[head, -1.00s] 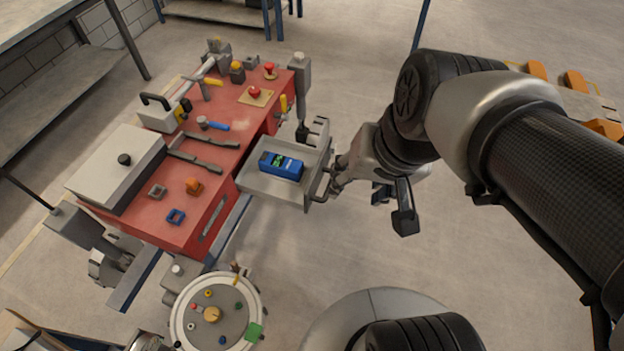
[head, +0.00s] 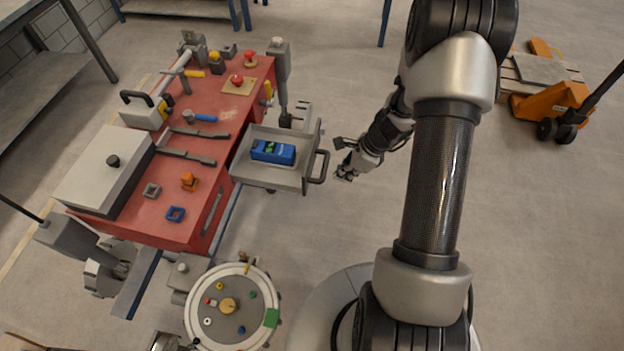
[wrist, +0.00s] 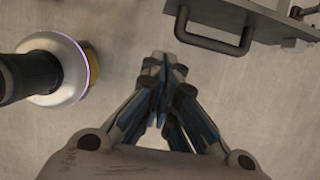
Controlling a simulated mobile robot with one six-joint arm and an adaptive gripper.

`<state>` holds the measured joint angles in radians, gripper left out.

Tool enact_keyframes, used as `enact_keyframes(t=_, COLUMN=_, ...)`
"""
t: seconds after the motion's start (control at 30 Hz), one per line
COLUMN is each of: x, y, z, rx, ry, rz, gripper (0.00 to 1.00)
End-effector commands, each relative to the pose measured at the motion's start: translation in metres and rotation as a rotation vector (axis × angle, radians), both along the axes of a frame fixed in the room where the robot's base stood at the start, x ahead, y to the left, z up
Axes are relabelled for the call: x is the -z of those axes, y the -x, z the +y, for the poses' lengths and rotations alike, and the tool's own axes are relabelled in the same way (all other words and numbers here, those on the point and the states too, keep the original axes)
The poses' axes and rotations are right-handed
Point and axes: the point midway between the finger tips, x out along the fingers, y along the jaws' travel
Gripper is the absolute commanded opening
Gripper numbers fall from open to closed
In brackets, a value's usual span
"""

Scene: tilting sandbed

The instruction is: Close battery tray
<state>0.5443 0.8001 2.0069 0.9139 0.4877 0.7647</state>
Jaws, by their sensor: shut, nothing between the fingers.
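The battery tray (head: 262,179) is a grey drawer pulled out from the right side of the red workbench. A blue battery (head: 273,151) with a green-marked top lies inside it. The dark tray handle (head: 321,167) is on its outer right face; it also shows at the top of the wrist view (wrist: 214,40). My gripper (head: 343,174) is a little to the right of the handle, apart from it. In the wrist view my gripper's fingers (wrist: 163,66) are together and empty, pointing toward the floor near the handle. The battery is not visible in the wrist view.
The red workbench (head: 215,125) carries a grey box (head: 103,168), tools and small parts. A round dial table (head: 232,309) stands below the tray. An orange pallet jack (head: 560,105) is at the far right.

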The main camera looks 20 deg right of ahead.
Motion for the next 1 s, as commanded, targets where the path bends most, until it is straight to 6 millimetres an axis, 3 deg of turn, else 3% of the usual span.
enact_keyframes(t=0.17, x=0.018, y=-0.002, z=0.004, rx=0.010, ry=-0.004, rz=0.006, gripper=0.00)
enact_keyframes(t=0.6, x=0.103, y=-0.020, z=0.032, rx=0.005, ry=-0.003, rz=0.006, gripper=0.00)
enact_keyframes(t=0.8, x=0.096, y=-0.037, z=0.056, rx=0.003, ry=-0.002, rz=0.003, gripper=0.00)
enact_keyframes(t=1.0, x=0.095, y=-0.043, z=0.063, rx=0.006, ry=-0.001, rz=0.003, gripper=0.00)
